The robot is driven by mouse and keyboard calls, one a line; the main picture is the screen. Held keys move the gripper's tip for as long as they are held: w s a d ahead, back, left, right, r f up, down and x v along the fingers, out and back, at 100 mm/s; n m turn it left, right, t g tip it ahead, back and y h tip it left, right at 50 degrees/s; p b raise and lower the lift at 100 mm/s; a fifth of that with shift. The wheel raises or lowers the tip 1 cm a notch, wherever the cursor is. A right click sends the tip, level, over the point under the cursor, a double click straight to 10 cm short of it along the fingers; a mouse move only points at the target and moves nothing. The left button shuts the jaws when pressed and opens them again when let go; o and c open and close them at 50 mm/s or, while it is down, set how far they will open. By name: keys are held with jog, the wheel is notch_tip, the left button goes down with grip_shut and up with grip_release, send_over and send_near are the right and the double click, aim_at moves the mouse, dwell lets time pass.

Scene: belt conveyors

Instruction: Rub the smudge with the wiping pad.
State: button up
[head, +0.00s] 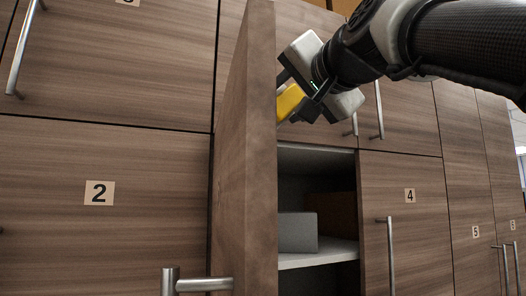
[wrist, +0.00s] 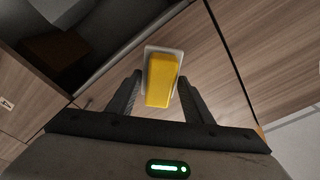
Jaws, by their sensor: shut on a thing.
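The yellow wiping pad (wrist: 162,80) with a pale rim is between the two dark fingers of my gripper (wrist: 160,88) in the wrist view, and the fingers are shut on it. In the head view the pad (head: 289,102) shows partly at the right side of the open cabinet door (head: 247,150), whose edge is close to it. My gripper (head: 287,100) is high up there, in front of the upper doors. I cannot make out the smudge in either view. Whether the pad touches the door cannot be told.
The open door stands out towards me, with a bar handle (head: 200,285) low on it. Behind it is an open compartment with a shelf (head: 315,254), a grey box (head: 297,232) and a brown box (head: 333,212). Closed doors numbered 2 (head: 99,193) and 4 (head: 410,196) flank it.

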jog(key=shift+v, duration=0.85)
jog(key=shift+s+d, duration=0.1)
jog(key=shift+b+v, duration=0.5)
jog(key=shift+v, duration=0.95)
jog(key=shift+d+r, duration=0.1)
jog(key=shift+r, duration=0.1)
jog(key=shift+a+r+p+x, duration=0.15)
jog(key=shift+p+x, duration=0.55)
jog(key=shift+x, duration=0.85)
jog(key=shift+a+r+p+x, duration=0.1)
jog(key=shift+r+p+x, duration=0.2)
jog(key=shift+p+x, duration=0.85)
jog(key=shift+x, duration=0.85)
jog(key=shift+x, duration=0.95)
jog(key=shift+a, duration=0.1)
